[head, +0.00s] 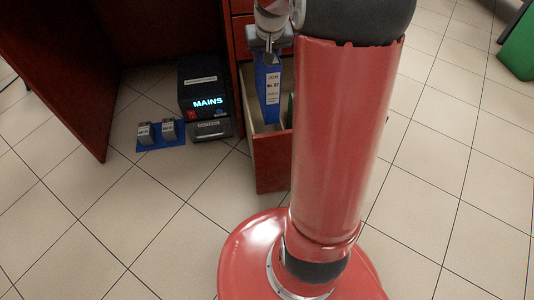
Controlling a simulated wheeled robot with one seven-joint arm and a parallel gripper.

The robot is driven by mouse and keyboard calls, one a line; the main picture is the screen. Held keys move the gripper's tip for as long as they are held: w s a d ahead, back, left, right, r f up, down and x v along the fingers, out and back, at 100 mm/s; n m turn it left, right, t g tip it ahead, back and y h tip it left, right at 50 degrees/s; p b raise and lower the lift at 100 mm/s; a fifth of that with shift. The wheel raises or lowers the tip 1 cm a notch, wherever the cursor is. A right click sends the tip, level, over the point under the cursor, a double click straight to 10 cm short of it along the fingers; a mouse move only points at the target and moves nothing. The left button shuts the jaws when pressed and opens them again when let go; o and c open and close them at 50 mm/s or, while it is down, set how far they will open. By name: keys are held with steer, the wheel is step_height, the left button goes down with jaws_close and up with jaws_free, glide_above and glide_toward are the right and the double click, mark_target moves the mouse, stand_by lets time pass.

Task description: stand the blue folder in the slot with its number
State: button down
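The blue folder (267,88) hangs upright from my gripper (268,50), over the open drawer. A white label on its face carries small print with a "No." line; I cannot read the number surely. My gripper is shut on the folder's top edge. The folder's lower end is at or just inside the drawer (272,165); how deep I cannot tell. The inside of the drawer is pale. Its right part is hidden behind my red column, so the slots and their numbers do not show.
A black box (203,82) lit with "MAINS" stands on the tiled floor left of the drawer. A dark red desk panel (65,65) is at left. A green object (518,50) is at far right.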

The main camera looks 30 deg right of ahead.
step_height(320, 180, down, 22)
steer(key=b, duration=0.5)
steer(key=shift+f, duration=0.25)
steer(key=shift+f+b, duration=0.5)
steer(key=shift+f, duration=0.1)
steer(key=c, duration=0.8)
jaws_free()
